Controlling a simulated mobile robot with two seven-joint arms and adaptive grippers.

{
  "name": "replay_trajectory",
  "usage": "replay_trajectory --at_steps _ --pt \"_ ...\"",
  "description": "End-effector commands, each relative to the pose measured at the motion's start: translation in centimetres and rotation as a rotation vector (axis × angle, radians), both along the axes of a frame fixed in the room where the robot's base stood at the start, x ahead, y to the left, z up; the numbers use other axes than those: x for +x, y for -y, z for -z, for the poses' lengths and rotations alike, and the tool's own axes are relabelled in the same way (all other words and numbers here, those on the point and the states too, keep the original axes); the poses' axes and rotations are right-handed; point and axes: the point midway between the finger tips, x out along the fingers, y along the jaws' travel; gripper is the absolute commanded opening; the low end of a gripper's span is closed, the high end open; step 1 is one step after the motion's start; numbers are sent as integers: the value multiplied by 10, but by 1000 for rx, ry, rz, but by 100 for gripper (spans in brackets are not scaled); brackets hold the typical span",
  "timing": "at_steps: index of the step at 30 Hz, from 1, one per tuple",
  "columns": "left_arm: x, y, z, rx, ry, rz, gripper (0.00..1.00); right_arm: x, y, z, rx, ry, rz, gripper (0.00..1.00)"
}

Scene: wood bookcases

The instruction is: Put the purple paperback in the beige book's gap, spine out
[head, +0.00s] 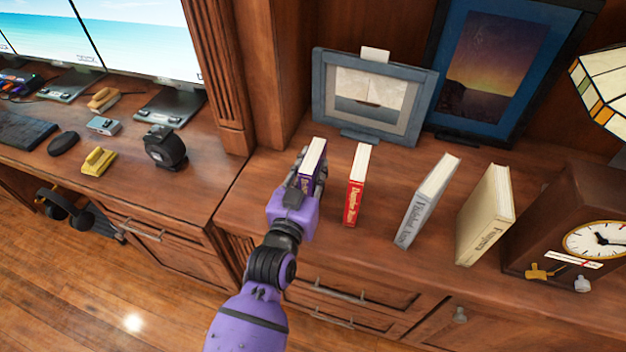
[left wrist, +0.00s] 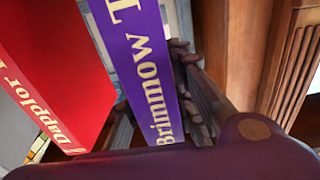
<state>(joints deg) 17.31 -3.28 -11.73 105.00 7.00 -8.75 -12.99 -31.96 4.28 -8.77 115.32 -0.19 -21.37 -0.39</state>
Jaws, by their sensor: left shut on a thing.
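The purple paperback (head: 314,156) stands upright on the cabinet top at the left end of the spread-out books. My left gripper (head: 309,178) is shut on it, one finger on each side. Its spine, with gold lettering, faces me; it also shows in the left wrist view (left wrist: 138,60), between the fingers. The beige book (head: 486,215) stands upright further right, spine toward me, with open space between it and the grey book (head: 427,203) and a narrower space before the clock. My right gripper is not in view.
A red book (head: 356,186) stands just right of the purple paperback, apart from it. A wooden clock (head: 570,215) stands right of the beige book. A grey picture frame (head: 318,85) and a blue-framed picture (head: 440,60) stand behind. A lamp shade (head: 604,85) overhangs at right.

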Motion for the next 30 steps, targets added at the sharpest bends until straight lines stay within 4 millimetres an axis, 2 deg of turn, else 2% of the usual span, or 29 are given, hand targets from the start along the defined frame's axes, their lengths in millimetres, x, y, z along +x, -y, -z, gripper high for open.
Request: replay_trajectory --at_steps 9,11,22,26,30 --pt "0 0 -7 -1 5 0 0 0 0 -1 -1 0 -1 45" --pt "0 0 -14 -3 7 -1 0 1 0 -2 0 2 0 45" --pt "0 0 -85 -3 9 -1 0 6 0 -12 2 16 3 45" --pt "0 0 -98 -2 7 -1 0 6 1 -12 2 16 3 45" --pt "0 0 -102 -2 3 -1 0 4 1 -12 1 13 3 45"
